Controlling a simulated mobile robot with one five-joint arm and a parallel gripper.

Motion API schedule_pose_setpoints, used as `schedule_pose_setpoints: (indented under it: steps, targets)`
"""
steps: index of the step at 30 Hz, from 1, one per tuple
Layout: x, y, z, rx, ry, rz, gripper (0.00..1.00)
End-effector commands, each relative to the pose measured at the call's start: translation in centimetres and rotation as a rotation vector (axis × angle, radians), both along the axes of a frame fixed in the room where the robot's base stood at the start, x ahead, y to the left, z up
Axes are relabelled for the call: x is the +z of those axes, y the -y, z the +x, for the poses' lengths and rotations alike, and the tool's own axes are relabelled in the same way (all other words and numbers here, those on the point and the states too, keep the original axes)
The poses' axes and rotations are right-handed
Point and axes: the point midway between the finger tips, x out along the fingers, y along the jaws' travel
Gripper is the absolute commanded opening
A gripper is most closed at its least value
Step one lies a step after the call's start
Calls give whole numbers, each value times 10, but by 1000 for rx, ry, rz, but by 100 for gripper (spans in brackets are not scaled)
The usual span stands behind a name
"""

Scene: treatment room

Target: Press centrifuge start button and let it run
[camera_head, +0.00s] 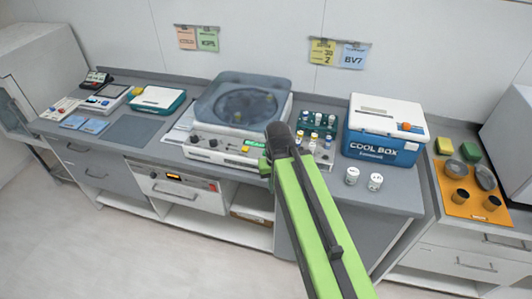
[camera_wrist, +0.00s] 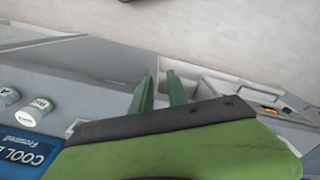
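The centrifuge (camera_head: 203,131) stands on the counter in the head view, its smoky see-through lid (camera_head: 240,98) down and a round rotor showing dimly beneath. The centrifuge is not recognizable in the wrist view.
A vial rack (camera_head: 318,133) and blue-white cool box (camera_head: 384,152) stand right of the centrifuge. Two white jars (camera_head: 352,175) (camera_head: 375,182) sit near the front edge. An orange tray (camera_head: 455,203) is farther right. A teal-white case (camera_head: 158,100) and devices stand left.

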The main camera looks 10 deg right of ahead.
Motion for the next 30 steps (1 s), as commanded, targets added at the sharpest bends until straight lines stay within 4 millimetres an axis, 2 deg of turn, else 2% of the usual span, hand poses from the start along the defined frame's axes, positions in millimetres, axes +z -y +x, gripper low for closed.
schedule_pose_setpoints:
  steps: [1,4,30]
  targets:
    - [0,0,0,0,0,0,11]
    - [0,0,0,0,0,0,0]
    - [0,0,0,0,0,0,0]
